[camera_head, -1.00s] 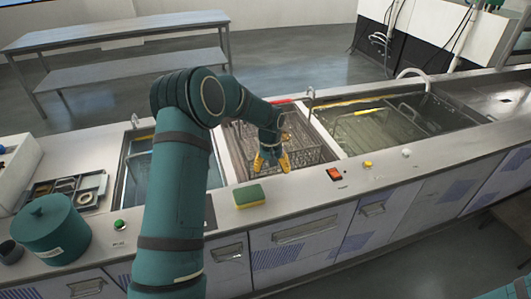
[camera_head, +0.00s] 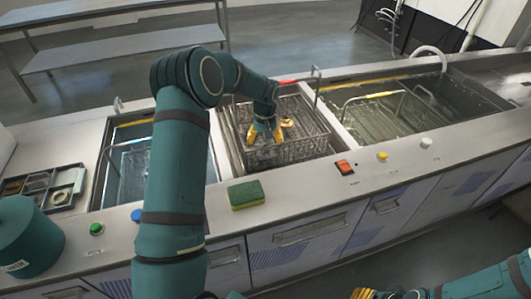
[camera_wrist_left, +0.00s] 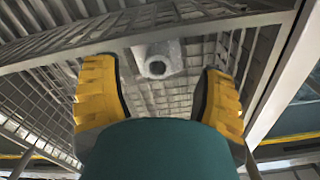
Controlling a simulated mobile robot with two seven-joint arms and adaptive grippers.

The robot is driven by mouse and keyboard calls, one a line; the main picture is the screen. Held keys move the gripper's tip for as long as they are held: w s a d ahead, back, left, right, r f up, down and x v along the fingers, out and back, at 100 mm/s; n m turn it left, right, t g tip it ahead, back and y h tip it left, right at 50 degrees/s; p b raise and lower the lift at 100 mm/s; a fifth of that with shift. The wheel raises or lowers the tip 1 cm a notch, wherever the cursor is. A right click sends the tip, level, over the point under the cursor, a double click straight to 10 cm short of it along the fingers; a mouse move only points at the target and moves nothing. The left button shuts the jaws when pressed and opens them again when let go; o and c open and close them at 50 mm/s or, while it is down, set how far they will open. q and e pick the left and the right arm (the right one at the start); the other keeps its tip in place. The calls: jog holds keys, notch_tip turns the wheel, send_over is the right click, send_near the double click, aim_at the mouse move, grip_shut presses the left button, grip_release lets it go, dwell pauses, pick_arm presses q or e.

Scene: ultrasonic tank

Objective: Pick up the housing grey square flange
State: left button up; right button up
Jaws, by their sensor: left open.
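My left gripper (camera_head: 265,132) is open and reaches into the wire basket (camera_head: 314,150) in the middle tank, pointing down. In the left wrist view, a light grey part with a round hole (camera_wrist_left: 158,62), looking like the housing with the square flange, lies ahead between the two yellow fingers. The fingers stand apart on either side of it, with gaps showing. In the head view I cannot make this part out; the gripper probably hides it. My right gripper (camera_head: 362,293) shows only partly at the bottom edge, so its jaws cannot be judged.
A brassy ring-shaped part (camera_head: 287,122) is in the basket, right of the left gripper. The basket's wire walls and handle surround the fingers. A green-yellow sponge (camera_head: 246,194) and red switch (camera_head: 345,167) sit on the front counter. Another basket stands in the right tank (camera_head: 440,112).

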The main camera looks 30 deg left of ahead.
pick_arm(q)
jog(key=f, duration=0.3)
jog(key=w+f+b, duration=0.1)
jog(key=shift+a+f, duration=0.25)
jog(key=shift+f, duration=0.15)
jog(key=shift+r, duration=0.1)
grip_shut()
